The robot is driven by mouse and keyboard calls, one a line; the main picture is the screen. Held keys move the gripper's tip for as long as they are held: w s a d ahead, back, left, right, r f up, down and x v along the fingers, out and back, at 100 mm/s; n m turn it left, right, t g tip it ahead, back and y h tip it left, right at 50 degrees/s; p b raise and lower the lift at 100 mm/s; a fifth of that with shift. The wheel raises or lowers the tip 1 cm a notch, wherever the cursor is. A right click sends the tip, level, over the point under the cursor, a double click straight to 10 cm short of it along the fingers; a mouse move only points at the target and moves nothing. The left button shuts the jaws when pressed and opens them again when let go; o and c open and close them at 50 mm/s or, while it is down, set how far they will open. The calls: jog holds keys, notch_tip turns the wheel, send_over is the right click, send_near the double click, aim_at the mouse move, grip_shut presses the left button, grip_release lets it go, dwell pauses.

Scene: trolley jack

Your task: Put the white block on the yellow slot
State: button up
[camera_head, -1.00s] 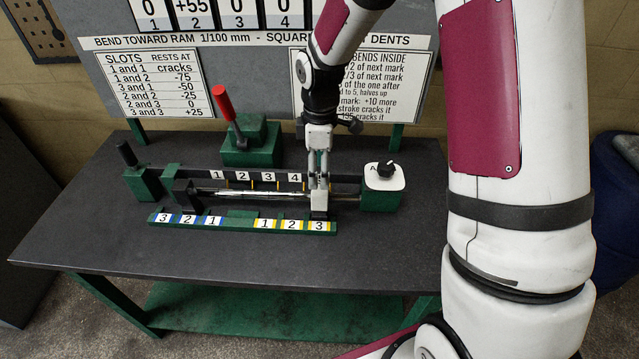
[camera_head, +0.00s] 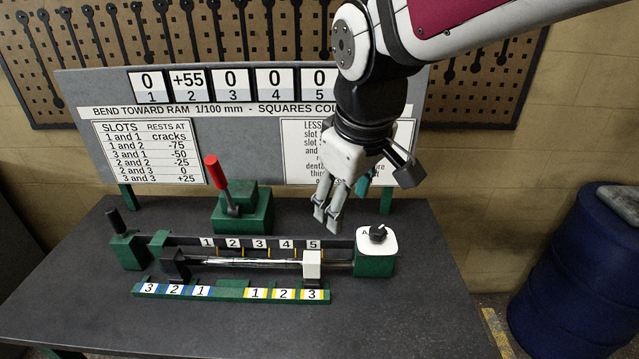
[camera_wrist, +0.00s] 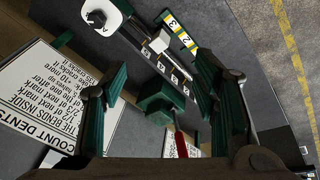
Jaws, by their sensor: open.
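The white block (camera_head: 312,264) stands upright at the right part of the jack's bench fixture, in line with the yellow slot marked 3 (camera_head: 312,295). Its dark lower part reaches the green slot strip; I cannot tell how deep it sits. Yellow slots 1 (camera_head: 256,293) and 2 (camera_head: 284,294) are to its left. The block also shows in the wrist view (camera_wrist: 160,42), beyond my fingers. My gripper (camera_head: 327,214) is open and empty, above and apart from the block.
A dark block (camera_head: 176,264) stands near blue slot 2 (camera_head: 175,290). A shiny bar (camera_head: 245,262) runs between the blocks. A red-handled lever (camera_head: 216,173) stands behind. A knob box (camera_head: 376,260) is at right. The table's front is clear.

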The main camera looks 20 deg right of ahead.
jog(key=s+r+m+t, duration=0.2)
jog(key=s+m, duration=0.3)
jog(key=s, duration=0.5)
jog(key=shift+a+r+y, duration=0.2)
jog(key=shift+r+y, duration=0.05)
jog(key=shift+y, duration=0.05)
dwell(0.4)
